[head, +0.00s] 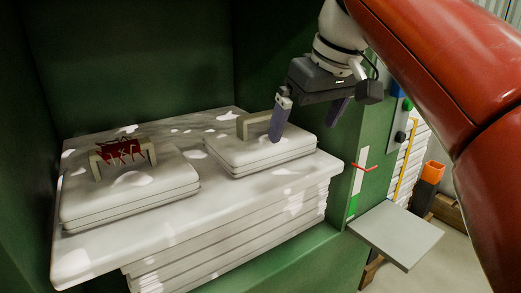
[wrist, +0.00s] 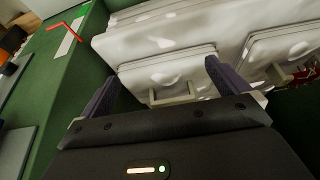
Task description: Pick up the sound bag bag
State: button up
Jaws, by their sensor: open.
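Two pale, flat bags with beige handles lie side by side on a stack. The right bag (head: 258,152) has a plain handle (head: 255,126) and no red marks in view. The left bag (head: 130,197) has red lacing or stitches at its handle (head: 122,153). My gripper (head: 306,128) is open and empty above the right bag; one finger overlaps its handle's right side in the head view. In the wrist view my gripper (wrist: 160,76) has the plain bag (wrist: 168,72) and its handle (wrist: 174,93) between the fingers. I cannot tell whether a finger touches the bag.
The bags rest on a pale stack (head: 230,232) inside a green bay (head: 150,55). The green right post (head: 375,150) carries a red pointer (head: 362,168) close to my gripper. A grey shelf (head: 396,233) juts out at the right. An orange object (head: 433,172) stands farther back.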

aim_at(261, 114)
jog(key=w+a, duration=0.2)
jog(key=w, duration=0.1)
jog(key=w+a+p, duration=0.1)
jog(key=w+a, duration=0.1)
jog(key=w, duration=0.2)
jog(key=w+a+p, duration=0.1)
jog(key=w+a, duration=0.1)
jog(key=w, duration=0.1)
jog(key=shift+w+a+r, duration=0.15)
jog(key=shift+a+r, duration=0.1)
jog(key=shift+a, duration=0.1)
jog(key=shift+b+x, duration=0.75)
jog(key=shift+x, duration=1.85)
jog(key=shift+r, duration=0.1)
jog(key=c, duration=1.6)
